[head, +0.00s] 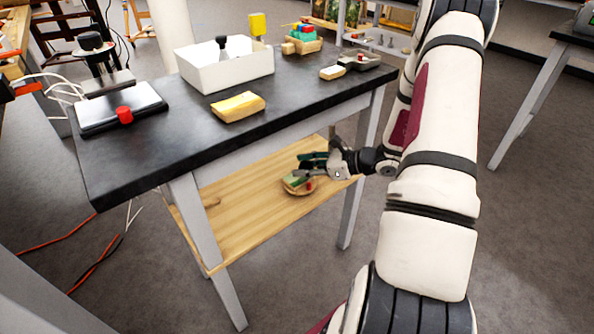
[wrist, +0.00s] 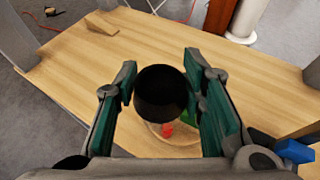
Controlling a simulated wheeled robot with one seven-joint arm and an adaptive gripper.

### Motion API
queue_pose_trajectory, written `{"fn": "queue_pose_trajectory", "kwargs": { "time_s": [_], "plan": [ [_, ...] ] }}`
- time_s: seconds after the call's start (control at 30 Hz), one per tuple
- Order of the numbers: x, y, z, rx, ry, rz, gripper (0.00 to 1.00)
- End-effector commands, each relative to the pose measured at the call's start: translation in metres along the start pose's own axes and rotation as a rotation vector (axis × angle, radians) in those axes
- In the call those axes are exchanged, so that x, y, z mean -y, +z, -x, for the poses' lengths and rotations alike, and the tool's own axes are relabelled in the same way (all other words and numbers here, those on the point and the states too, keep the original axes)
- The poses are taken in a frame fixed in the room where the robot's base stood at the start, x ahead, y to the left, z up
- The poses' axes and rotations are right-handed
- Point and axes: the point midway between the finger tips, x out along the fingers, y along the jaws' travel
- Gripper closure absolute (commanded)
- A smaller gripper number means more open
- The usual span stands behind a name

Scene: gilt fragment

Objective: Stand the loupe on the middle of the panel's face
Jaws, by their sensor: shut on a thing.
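The panel looks to be the flat yellow-topped block (head: 238,106) lying on the dark tabletop, near its front edge. My gripper (head: 308,164) is well below it, over the wooden lower shelf under the table. In the wrist view, a round black thing, which looks to be the loupe (wrist: 162,92), sits between the green-padded fingers. The gripper is shut on it. Its lower part is hidden in that view, and I cannot make it out in the head view.
A round wooden dish (head: 300,185) with green and red things is on the lower shelf (head: 240,215), beneath my gripper. On the dark tabletop (head: 165,145) stand a white box (head: 225,70), a flat plate device (head: 120,108) with a red knob, and small blocks. The tabletop overhangs the shelf.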

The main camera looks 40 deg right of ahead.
Motion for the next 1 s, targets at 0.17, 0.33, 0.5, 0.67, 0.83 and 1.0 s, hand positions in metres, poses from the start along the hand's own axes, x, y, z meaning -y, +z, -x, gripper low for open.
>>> {"fn": "queue_pose_trajectory", "kwargs": {
  "time_s": [0.17,0.33,0.5,0.67,0.83,1.0],
  "plan": [
    [0.025,0.005,-0.026,0.000,0.002,0.002,0.91],
    [0.034,0.008,-0.033,0.000,0.001,0.000,0.91],
    [0.034,-0.007,-0.040,0.000,0.002,-0.003,0.91],
    [0.034,-0.024,-0.047,0.000,0.002,-0.001,0.91],
    [0.034,-0.024,-0.046,0.000,0.001,0.000,0.91],
    [0.034,-0.026,-0.048,0.000,0.001,0.000,0.91]
  ]
}}
